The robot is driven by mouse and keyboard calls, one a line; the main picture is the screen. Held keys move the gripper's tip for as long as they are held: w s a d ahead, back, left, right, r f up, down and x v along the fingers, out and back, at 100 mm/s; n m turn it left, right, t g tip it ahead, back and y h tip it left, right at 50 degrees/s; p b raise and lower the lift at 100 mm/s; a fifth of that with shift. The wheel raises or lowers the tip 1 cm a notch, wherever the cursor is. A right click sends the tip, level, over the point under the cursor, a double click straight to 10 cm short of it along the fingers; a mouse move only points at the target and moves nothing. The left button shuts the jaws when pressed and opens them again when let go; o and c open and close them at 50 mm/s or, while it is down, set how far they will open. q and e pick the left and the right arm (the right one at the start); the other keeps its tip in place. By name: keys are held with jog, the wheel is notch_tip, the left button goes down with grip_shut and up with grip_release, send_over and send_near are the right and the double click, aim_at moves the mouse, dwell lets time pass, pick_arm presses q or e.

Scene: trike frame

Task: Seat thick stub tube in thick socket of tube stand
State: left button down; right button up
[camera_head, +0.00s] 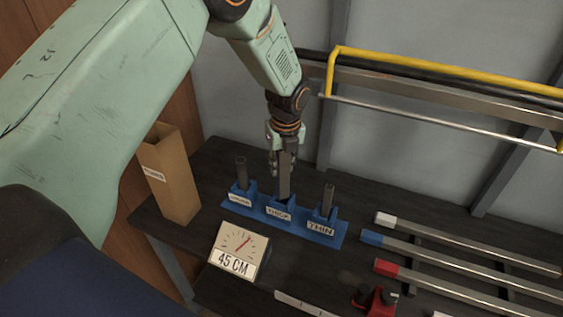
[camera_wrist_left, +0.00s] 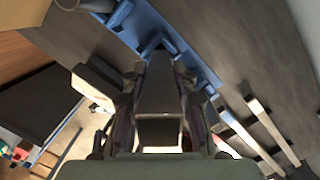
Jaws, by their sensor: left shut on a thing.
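The blue tube stand (camera_head: 338,236) stands on the dark bench, with three sockets in a row. The middle socket (camera_head: 279,213) is labelled THICK and the right one (camera_head: 321,224) THIN. My left gripper (camera_head: 283,160) points down above the middle socket, shut on a grey stub tube (camera_head: 284,182). The tube is upright and its lower end meets the THICK socket; how deep it sits I cannot tell. In the left wrist view the tube (camera_wrist_left: 160,95) is between the fingers, with the blue stand (camera_wrist_left: 205,72) beyond. My right gripper is not in view.
Dark tubes stand in the left socket (camera_head: 241,172) and right socket (camera_head: 328,199). A cardboard box (camera_head: 172,180) is at the left. A 45 CM dial sign (camera_head: 238,252) stands in front. Long bars with coloured ends (camera_head: 450,262) lie right. A yellow rail (camera_head: 440,68) runs behind.

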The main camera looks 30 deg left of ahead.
pick_arm(q)
jog(key=shift+w+f, duration=0.1)
jog(key=shift+f, duration=0.3)
jog(key=c, duration=1.3)
grip_release()
jog(key=shift+o, duration=1.2)
jog(key=shift+r, duration=0.3)
jog(key=r, duration=0.4)
jog(key=s+d+r, duration=0.1)
jog(key=r, duration=0.7)
jog(key=shift+s+d+r, duration=0.15)
jog(key=shift+d+r, duration=0.05)
jog(key=shift+r, duration=0.1)
